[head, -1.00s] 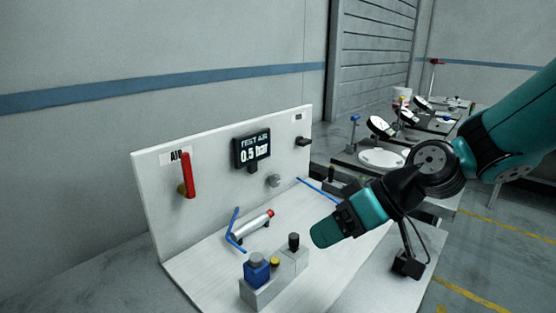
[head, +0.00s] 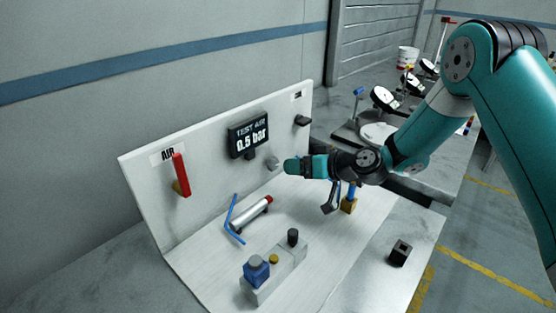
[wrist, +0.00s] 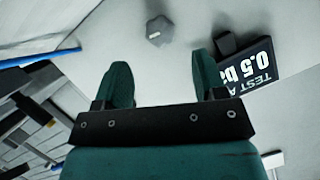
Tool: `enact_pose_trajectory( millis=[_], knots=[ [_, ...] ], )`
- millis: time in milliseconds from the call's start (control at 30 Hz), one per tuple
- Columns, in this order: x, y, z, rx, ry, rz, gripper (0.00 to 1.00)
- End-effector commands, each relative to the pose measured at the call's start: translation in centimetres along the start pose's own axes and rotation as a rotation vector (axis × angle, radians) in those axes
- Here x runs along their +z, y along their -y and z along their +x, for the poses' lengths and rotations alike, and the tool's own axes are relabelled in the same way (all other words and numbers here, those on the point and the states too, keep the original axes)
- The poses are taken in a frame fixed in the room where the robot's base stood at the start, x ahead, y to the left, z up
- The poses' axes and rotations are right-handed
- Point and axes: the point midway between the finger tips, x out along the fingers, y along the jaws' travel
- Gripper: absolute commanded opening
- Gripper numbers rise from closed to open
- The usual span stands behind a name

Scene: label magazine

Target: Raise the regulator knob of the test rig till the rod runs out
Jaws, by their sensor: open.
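The grey faceted knob (head: 272,163) sits on the upright white panel, below and right of the display (head: 249,139), which reads 0.5 bar; I take it as the regulator knob. In the wrist view the knob (wrist: 160,31) shows a pale mark and lies ahead of the gap between my fingers. My gripper (head: 287,167) is open and empty, close to the knob and apart from it in the wrist view (wrist: 159,60). The silver cylinder (head: 250,220) with a red end lies on the white base; no rod clearly shows out of it.
A red lever (head: 181,175) under the AIR label is at the panel's left. A block with a blue part (head: 256,269) and black button (head: 292,237) stands in front. A dark fitting (head: 302,120) is at the panel's upper right.

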Motion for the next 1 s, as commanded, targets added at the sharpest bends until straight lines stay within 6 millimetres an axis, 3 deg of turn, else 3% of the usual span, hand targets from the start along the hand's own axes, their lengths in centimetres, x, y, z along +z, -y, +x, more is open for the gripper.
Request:
enact_pose_trajectory(
  millis=[100,300,500,767,1000],
  knots=[
    [-0.2,0.1,2.6,-0.002,0.0,-0.001,0.65],
    [-0.1,0.0,5.8,0.0,-0.001,0.0,0.65],
    [-0.1,-0.2,7.1,0.003,-0.002,0.002,0.65],
    [-0.1,-0.2,7.2,0.003,-0.002,0.002,0.65],
    [-0.1,-0.2,7.2,0.003,-0.002,0.002,0.15]
  ],
)
